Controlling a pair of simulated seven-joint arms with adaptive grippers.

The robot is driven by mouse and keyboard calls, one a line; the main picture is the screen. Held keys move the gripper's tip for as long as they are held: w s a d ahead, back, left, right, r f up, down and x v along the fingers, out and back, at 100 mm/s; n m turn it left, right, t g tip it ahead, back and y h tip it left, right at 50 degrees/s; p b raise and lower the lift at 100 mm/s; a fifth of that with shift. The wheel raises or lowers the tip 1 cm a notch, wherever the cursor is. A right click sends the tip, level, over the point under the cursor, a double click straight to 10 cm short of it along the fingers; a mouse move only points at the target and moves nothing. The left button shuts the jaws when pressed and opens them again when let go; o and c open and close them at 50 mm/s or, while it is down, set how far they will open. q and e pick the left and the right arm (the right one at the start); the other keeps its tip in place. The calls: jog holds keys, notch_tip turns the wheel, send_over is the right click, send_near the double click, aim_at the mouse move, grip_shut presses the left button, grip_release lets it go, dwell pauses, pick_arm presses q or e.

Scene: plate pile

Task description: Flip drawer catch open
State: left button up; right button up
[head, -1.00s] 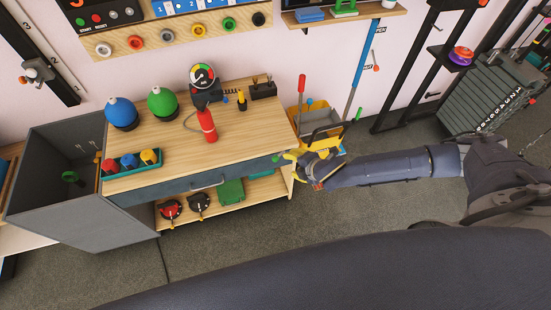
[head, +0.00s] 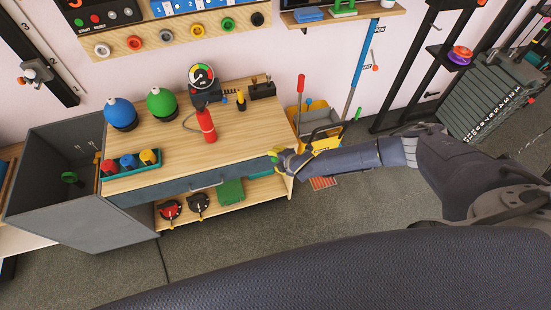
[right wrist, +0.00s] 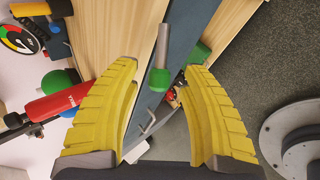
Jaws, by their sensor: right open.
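The drawer catch (right wrist: 160,78), a grey rod with a green end, shows in the right wrist view in front of the blue-grey drawer front (right wrist: 187,28). My right gripper (right wrist: 160,70) is open, its two yellow fingers on either side of the catch in that view; I cannot tell if they touch it. In the head view the right gripper (head: 277,160) is at the right end of the drawer front (head: 165,190), and the catch is mostly hidden there. The drawer looks shut, with a metal handle (head: 207,185) in its middle. My left gripper is not in view.
The wooden bench top (head: 240,130) carries a red extinguisher-like bottle (head: 206,125), a gauge (head: 202,77) and blue and green domes. A lower shelf holds a green box (head: 231,192). A yellow bin (head: 318,117) stands right of the bench. Floor in front is clear.

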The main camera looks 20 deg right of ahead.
jog(key=shift+w+a+f, duration=0.15)
jog(key=shift+w+f, duration=0.2)
jog(key=shift+w, duration=0.1)
jog(key=shift+o, duration=0.4)
grip_shut()
